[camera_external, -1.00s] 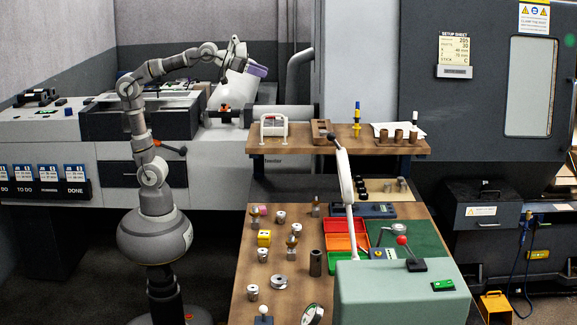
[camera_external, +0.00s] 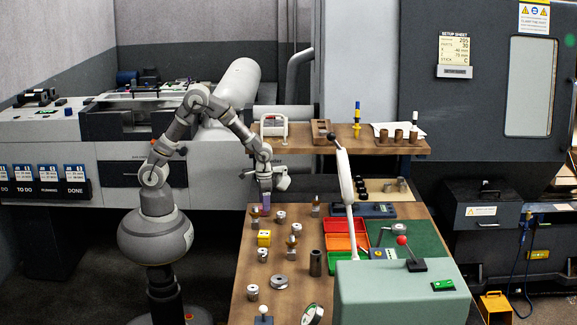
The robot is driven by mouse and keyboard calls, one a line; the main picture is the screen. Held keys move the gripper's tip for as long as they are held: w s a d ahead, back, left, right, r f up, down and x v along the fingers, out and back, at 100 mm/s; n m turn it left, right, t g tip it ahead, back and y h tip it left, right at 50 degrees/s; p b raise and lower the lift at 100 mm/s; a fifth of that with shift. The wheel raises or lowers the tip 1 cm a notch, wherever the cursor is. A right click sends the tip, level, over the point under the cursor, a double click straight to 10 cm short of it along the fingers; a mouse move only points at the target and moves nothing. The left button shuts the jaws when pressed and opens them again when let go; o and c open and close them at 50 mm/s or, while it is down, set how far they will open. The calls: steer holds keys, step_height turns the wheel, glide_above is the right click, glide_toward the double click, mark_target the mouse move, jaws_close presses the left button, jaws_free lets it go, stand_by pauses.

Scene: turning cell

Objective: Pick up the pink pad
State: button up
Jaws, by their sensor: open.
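The pink pad is not clearly visible now; the gripper's fingers cover the spot where a small pink piece showed earlier, beside a brass-coloured part (camera_external: 255,217). I cannot tell whether the fingers are around the pad or just above it.
A yellow block (camera_external: 264,238) and several metal parts stand close in front. A metal ring (camera_external: 280,216) is just right of my gripper. Red, orange and green bins (camera_external: 347,243) lie further right. A raised wooden shelf (camera_external: 290,146) stands behind.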

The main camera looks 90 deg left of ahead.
step_height(320, 180, down, 3)
steer(key=shift+r+b, duration=0.15)
steer(key=shift+b, duration=0.15)
steer(key=shift+r, duration=0.1)
steer(key=c, duration=1.1)
steer(key=shift+r, duration=0.1)
